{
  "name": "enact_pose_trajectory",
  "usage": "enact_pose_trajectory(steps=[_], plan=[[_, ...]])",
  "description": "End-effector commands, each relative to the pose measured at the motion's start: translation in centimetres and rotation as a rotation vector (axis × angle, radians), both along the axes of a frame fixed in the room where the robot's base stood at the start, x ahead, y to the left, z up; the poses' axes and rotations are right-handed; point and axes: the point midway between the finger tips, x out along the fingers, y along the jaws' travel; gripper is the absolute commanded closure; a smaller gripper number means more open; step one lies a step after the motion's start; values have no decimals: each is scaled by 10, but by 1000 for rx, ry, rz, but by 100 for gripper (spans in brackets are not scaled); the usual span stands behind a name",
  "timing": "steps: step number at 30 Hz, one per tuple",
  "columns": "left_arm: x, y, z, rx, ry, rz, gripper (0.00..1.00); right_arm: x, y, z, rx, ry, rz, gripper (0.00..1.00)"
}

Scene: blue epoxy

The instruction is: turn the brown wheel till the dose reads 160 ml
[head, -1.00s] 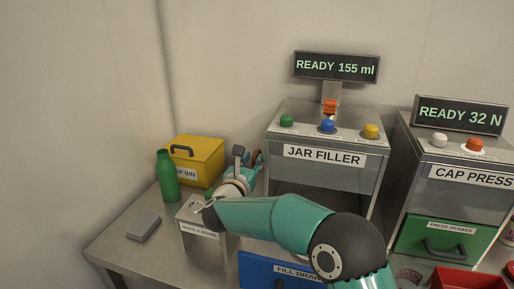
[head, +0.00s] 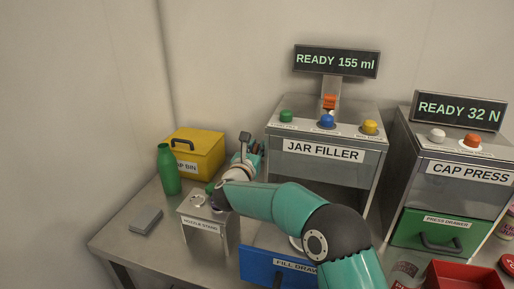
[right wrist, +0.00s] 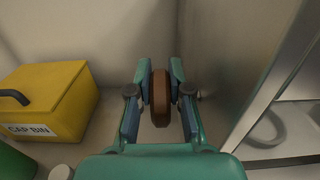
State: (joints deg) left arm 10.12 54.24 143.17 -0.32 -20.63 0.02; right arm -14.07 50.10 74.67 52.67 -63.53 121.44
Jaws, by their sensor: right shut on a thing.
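The jar filler (head: 330,150) stands at the back of the bench, and its display (head: 337,61) reads READY 155 ml. In the right wrist view the brown wheel (right wrist: 160,97) is on the machine's grey side wall, between the two fingers of my right gripper (right wrist: 160,88). The gripper is shut on the wheel. In the head view my right gripper (head: 247,155) is at the left side of the jar filler, and the wheel is hidden there. My left gripper is not in view.
The yellow cap bin (head: 195,153) and a green bottle (head: 167,170) stand left of my right gripper. The nozzle stand (head: 201,225) is in front of it, close below my forearm. The cap press (head: 455,165) is at right, with a red tray (head: 465,277) in front.

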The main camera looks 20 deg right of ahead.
Motion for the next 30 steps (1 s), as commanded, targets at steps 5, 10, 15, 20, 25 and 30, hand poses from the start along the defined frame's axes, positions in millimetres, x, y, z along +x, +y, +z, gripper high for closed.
enact_pose_trajectory(steps=[5,10,15,20,25,30], plan=[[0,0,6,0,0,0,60,1,-2,3,35,48,-4,100],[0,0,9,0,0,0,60,2,-1,1,69,101,1,100],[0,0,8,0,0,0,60,2,-1,1,70,102,1,100],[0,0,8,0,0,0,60,2,-1,1,70,101,1,71],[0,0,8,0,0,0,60,2,-1,0,70,101,1,71],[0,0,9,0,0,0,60,1,0,0,70,102,1,71]])
